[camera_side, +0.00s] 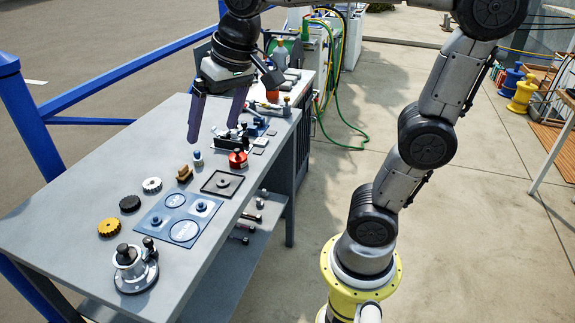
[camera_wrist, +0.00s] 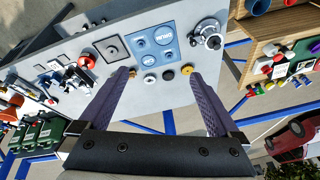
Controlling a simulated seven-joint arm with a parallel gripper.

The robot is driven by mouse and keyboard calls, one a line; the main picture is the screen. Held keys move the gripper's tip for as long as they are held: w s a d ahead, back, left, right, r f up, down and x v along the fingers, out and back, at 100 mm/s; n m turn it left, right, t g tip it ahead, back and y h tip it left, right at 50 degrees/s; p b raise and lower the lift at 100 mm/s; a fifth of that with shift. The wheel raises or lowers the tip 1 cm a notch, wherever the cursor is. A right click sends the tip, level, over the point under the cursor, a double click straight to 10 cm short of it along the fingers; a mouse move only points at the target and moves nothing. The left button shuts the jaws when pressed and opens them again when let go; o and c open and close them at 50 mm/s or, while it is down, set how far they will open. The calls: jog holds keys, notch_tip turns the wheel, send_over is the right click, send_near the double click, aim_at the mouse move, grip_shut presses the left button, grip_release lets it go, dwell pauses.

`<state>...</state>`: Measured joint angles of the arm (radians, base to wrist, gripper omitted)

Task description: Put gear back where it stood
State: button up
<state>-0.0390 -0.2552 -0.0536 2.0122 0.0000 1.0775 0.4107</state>
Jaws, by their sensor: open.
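Three toothed gears lie in a row on the grey bench: a white gear (camera_side: 152,185), a black gear (camera_side: 130,203) and a golden-yellow gear (camera_side: 109,227). Beside them is a blue mat (camera_side: 178,222) with two small blue pegs and pale round outlines. My gripper (camera_side: 214,125) is open and empty, fingers pointing down, above the bench and beyond the gears toward its far end. In the wrist view, the gold gear (camera_wrist: 187,70) and black gear (camera_wrist: 168,76) show between the purple fingers, with the mat (camera_wrist: 160,38) farther up.
A silver fixture with black knobs (camera_side: 135,268) stands at the near bench corner. A black square tray (camera_side: 222,184), a red-topped part (camera_side: 238,159), a brown block (camera_side: 184,174) and a small blue-capped item (camera_side: 198,158) stand farther back. Bare bench lies left of the gears.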

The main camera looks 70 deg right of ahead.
jog(key=s+f+n, duration=0.2)
jog(key=s+f, duration=0.1)
jog(key=s, duration=0.3)
jog(key=s+d+f+n+t, duration=0.1)
jog(key=s+f+n, duration=0.1)
jog(key=s+f, duration=0.2)
jog(key=s, duration=0.3)
jog(key=shift+f, duration=0.3)
dwell(0.3)
